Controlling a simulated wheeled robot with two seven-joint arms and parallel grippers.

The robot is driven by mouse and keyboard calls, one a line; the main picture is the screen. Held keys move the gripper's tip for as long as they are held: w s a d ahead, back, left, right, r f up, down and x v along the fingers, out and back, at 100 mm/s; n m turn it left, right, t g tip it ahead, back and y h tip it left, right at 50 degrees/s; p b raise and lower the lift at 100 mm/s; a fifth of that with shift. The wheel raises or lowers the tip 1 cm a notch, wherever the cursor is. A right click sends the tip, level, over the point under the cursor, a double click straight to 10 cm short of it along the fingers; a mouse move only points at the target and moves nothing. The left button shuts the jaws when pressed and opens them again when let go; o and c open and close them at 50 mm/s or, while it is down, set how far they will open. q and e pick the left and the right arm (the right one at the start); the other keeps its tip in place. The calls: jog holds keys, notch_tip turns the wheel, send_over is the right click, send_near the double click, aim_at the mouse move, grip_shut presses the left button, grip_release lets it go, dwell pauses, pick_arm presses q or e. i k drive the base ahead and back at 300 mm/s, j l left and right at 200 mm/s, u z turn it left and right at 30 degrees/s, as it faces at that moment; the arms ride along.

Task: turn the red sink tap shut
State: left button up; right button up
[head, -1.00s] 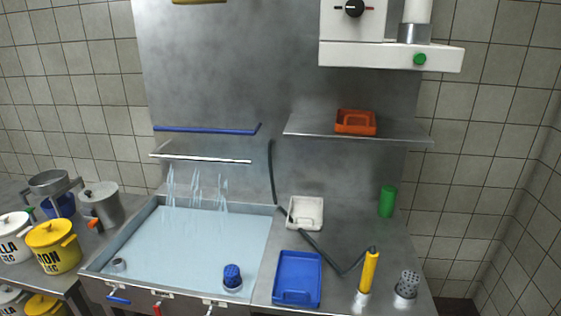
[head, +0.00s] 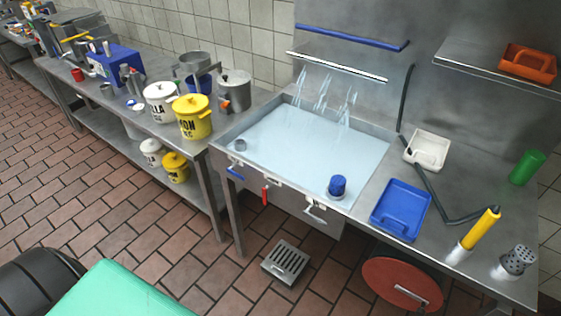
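The red sink tap (head: 265,196) is a small red lever on the front face of the sink (head: 225,143). It points down, between a blue lever (head: 236,172) on its left and a white metal lever (head: 315,213) on its right. Water streams (head: 325,92) fall from a white bar (head: 335,66) into the sink, which holds pale blue water. Neither of my grippers is in the head view.
A floor drain grate (head: 287,262) lies below the sink, and a round red disc (head: 402,285) stands under the counter at right. A green surface (head: 120,290) fills the lower left. Yellow pots (head: 193,118) stand left of the sink. Brick floor before the sink is mostly clear.

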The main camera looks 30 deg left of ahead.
aim_at(264, 189)
jog(key=u, duration=1)
